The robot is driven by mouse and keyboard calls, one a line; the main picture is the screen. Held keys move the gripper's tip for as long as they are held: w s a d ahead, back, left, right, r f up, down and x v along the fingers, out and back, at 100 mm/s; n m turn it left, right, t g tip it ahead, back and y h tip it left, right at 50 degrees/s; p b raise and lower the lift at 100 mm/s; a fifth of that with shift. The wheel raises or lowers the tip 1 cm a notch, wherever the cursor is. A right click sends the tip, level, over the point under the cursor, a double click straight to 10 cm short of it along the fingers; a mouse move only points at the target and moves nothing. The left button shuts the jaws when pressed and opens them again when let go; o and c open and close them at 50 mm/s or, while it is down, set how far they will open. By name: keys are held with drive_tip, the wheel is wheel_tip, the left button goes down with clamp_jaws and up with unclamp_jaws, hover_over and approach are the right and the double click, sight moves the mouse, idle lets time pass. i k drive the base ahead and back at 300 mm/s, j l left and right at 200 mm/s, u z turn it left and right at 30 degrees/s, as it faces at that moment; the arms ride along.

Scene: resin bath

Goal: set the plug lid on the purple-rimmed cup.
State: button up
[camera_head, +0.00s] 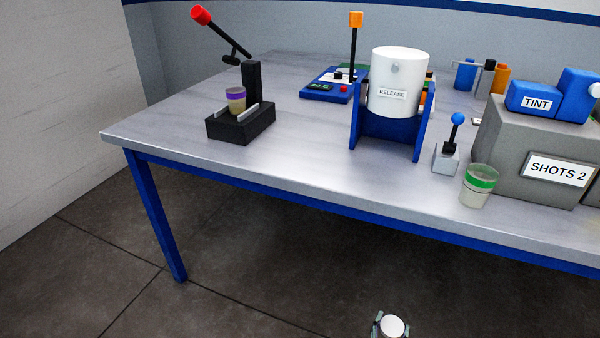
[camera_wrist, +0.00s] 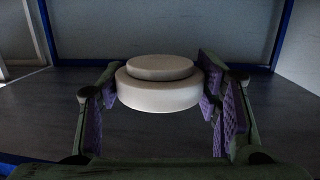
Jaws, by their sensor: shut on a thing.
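The purple-rimmed cup (camera_head: 236,101) stands upright in a black press (camera_head: 240,126) at the left of the table. No lid shows on it. The plug lid is a white round disc (camera_head: 392,327) at the bottom of the head view. In the wrist view the plug lid (camera_wrist: 158,93) shows a narrower step on a wider one. My gripper (camera_head: 390,326) is shut on it, and its purple-padded fingers (camera_wrist: 158,95) flank the lid. My gripper is in front of the table, well apart from the cup.
The press has a raised red-tipped lever (camera_head: 215,27). A white RELEASE drum (camera_head: 398,80) on a blue stand is at mid-table. A green-rimmed cup (camera_head: 478,186) stands near the front edge by a grey SHOTS 2 box (camera_head: 505,140). The front left tabletop (camera_head: 290,155) is clear.

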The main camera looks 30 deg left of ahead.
sight(237, 101)
drive_tip(key=j+z, duration=0.45)
drive_tip(key=k+j+z, duration=0.15)
drive_tip(key=z, duration=0.3)
drive_tip(key=k+j+z, duration=0.25)
drive_tip(key=j, duration=0.2)
drive_tip(key=k+j+z, duration=0.25)
drive_tip(key=j, duration=0.15)
drive_tip(key=k+j+z, duration=0.1)
drive_tip(key=k+j, duration=0.5)
drive_tip(key=j, duration=0.1)
